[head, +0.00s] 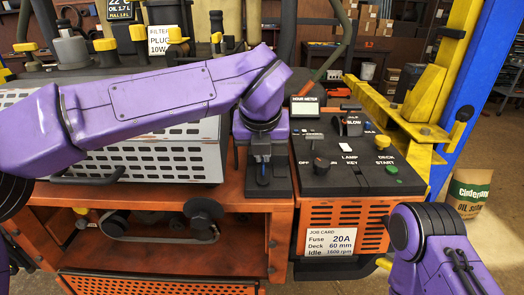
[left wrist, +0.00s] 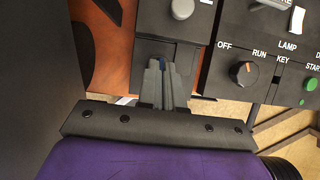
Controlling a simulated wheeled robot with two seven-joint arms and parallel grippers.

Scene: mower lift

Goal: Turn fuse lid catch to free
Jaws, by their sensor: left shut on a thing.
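The fuse lid catch (head: 263,181) is a small blue piece low on the front of the dark fuse box (head: 282,187), left of the key panel. My left gripper (head: 262,168) reaches down over the box and is shut on the catch. My right gripper is out of view; only part of my right arm shows at the lower right.
Right of the fuse box is a control panel (head: 348,182) with a key knob, lamp, yellow knob and green start button. A perforated grey cover (head: 160,160) lies left, under my left arm. Yellow lift bars and a blue post (head: 473,90) stand at the right.

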